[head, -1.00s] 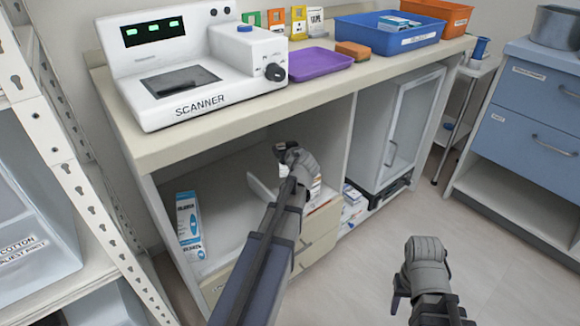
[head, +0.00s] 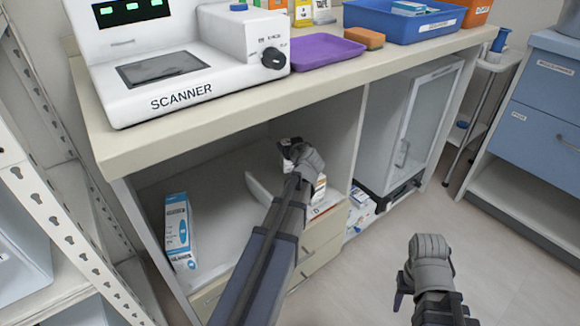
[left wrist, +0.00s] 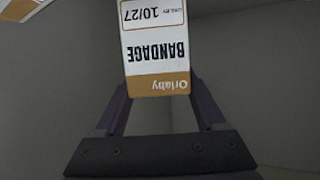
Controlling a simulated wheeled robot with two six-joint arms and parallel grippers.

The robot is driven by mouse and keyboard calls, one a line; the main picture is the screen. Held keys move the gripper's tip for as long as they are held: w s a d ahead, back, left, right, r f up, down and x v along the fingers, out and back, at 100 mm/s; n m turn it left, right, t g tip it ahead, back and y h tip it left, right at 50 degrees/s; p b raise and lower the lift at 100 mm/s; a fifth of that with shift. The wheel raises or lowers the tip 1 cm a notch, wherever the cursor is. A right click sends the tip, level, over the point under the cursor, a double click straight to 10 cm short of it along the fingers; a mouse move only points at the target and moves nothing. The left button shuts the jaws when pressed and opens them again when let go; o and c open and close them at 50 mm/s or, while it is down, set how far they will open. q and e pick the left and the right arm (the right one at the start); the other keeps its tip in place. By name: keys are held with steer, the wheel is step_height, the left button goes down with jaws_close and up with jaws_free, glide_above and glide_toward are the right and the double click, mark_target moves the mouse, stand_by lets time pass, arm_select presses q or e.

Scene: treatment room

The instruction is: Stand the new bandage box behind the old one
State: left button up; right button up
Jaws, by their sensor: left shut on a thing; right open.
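My left gripper (head: 292,150) reaches into the open compartment under the counter. In the left wrist view its fingers (left wrist: 161,92) are shut on a white bandage box (left wrist: 155,45) with a tan band, marked Orlaby, BANDAGE and 10/27. Its print appears upside down there. The corner of another white box with a tan edge (left wrist: 22,8) shows at top left of that view. In the head view, a white and orange box (head: 319,188) shows partly beside my left wrist; I cannot tell which box it is. My right gripper (head: 405,290) is open and empty over the floor.
A blue and white box (head: 178,232) stands at the compartment's left. A pale divider (head: 262,190) stands near my left forearm. The counter edge (head: 230,118) is above my arm. Drawers (head: 322,240) are below, a glass-door cabinet (head: 410,130) right, and a metal rack (head: 60,190) left.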

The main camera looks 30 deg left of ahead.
arm_select(q)
steer(key=shift+f+b, duration=2.05)
steer(key=shift+f, duration=0.55)
arm_select(e)
steer(key=shift+f, duration=2.6)
steer(key=shift+f, duration=0.1)
arm_select(q)
steer(key=shift+f, duration=0.2)
steer(key=o, duration=1.4)
steer(key=shift+r, duration=0.1)
steer(key=shift+r, duration=0.2)
steer(key=p+v, duration=0.4)
steer(key=v, duration=0.8)
steer(key=shift+f+p, duration=0.2)
steer(key=shift+p, duration=0.1)
arm_select(e)
steer(key=shift+r, duration=2.4)
